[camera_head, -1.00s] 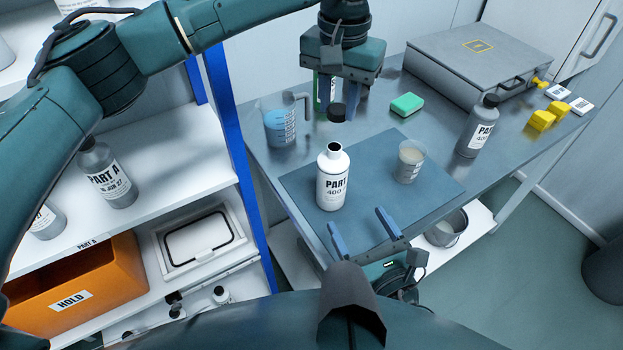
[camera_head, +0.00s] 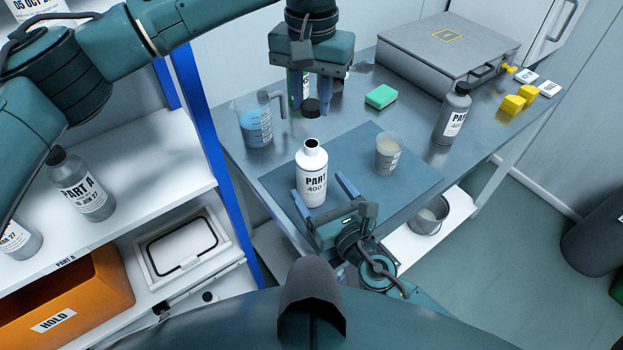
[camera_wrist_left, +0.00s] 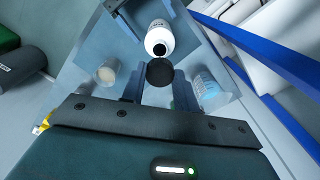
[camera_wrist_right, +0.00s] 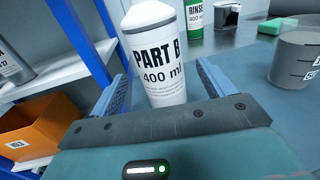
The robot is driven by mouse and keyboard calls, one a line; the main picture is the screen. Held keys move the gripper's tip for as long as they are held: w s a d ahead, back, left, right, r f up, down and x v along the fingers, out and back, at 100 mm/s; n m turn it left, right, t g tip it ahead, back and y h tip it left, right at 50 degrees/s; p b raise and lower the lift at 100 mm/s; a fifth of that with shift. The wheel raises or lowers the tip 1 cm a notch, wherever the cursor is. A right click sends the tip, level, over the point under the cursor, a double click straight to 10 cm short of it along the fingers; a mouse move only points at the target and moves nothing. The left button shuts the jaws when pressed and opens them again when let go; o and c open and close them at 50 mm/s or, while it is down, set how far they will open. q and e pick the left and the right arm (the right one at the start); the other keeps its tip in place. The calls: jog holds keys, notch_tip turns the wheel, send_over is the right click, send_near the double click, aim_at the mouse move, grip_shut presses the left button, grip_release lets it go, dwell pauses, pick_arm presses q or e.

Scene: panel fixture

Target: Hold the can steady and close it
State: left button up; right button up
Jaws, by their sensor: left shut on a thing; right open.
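The can is a white bottle (camera_head: 312,175) labelled PART B 400 ml, upright and uncapped on the blue-grey mat (camera_head: 405,189). Its open mouth shows in the left wrist view (camera_wrist_left: 159,40). My left gripper (camera_head: 311,100) is shut on a black cap (camera_head: 310,108) and holds it above and just behind the bottle's mouth; the cap also shows in the left wrist view (camera_wrist_left: 160,72). My right gripper (camera_head: 324,194) is open, low at the bottle, with a finger on either side. In the right wrist view the bottle (camera_wrist_right: 158,60) stands between the fingers.
A beaker (camera_head: 388,153) stands right of the bottle. A blue-filled jug (camera_head: 255,124), a green sponge (camera_head: 381,96), a grey bottle (camera_head: 452,114) and a grey case (camera_head: 447,50) stand around the mat. A shelf with an orange bin (camera_head: 75,300) is at left.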

jog(key=shift+x, duration=2.35)
jog(key=shift+c, duration=0.4)
jog(key=c, duration=1.3)
pick_arm(q)
send_over(312, 144)
jog(key=shift+f, duration=2.5)
pick_arm(e)
jog(key=shift+c, duration=0.5)
